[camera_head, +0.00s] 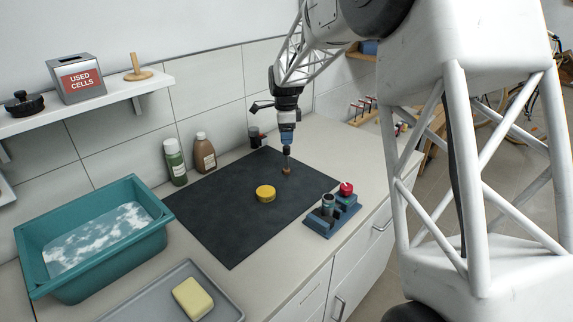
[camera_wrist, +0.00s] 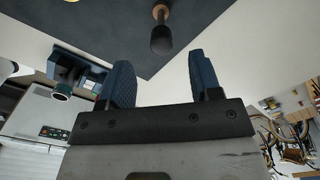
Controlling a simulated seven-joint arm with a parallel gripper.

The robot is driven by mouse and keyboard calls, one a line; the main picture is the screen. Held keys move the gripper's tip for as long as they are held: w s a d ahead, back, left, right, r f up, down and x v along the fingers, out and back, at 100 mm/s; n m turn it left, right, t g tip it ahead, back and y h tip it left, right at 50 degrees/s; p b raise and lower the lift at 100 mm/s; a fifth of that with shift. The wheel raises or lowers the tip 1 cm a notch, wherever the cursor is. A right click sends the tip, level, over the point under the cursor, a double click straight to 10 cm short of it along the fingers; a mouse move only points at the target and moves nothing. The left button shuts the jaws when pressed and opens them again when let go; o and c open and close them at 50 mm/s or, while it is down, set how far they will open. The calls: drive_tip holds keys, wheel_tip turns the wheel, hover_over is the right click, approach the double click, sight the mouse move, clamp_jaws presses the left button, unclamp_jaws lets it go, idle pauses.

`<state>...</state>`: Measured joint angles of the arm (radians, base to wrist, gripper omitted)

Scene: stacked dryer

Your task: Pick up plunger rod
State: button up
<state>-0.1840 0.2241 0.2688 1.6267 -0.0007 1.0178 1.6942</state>
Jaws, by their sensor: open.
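The plunger rod (camera_head: 286,170) appears to be the thin upright piece with a brown base on the dark mat, just below my gripper. In the wrist view, a dark rounded rod end with a tan part behind it (camera_wrist: 160,40) lies beyond the fingertips, roughly centred between them. My gripper (camera_head: 288,148) points down over it. The wrist view shows my gripper (camera_wrist: 160,72) with its two blue fingers spread apart and nothing between them. In the head view the fingertips are too small to tell their exact gap to the rod.
A blue holder (camera_head: 320,226) with a metal cylinder and a red knob (camera_head: 346,188) sits at the mat's right edge. A yellow disc (camera_head: 265,194) lies on the mat (camera_head: 215,215). Two bottles (camera_head: 204,152) stand behind. A teal water basin (camera_head: 75,280) and a grey tray (camera_head: 225,308) are left.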

sight(287, 147)
drive_tip(key=shift+f, duration=0.3)
drive_tip(key=shift+d+f, duration=0.2)
drive_tip(key=shift+f, duration=2.4)
drive_tip(key=c, duration=1)
drive_tip(key=shift+w+r, duration=0.1)
drive_tip(key=shift+r, duration=0.05)
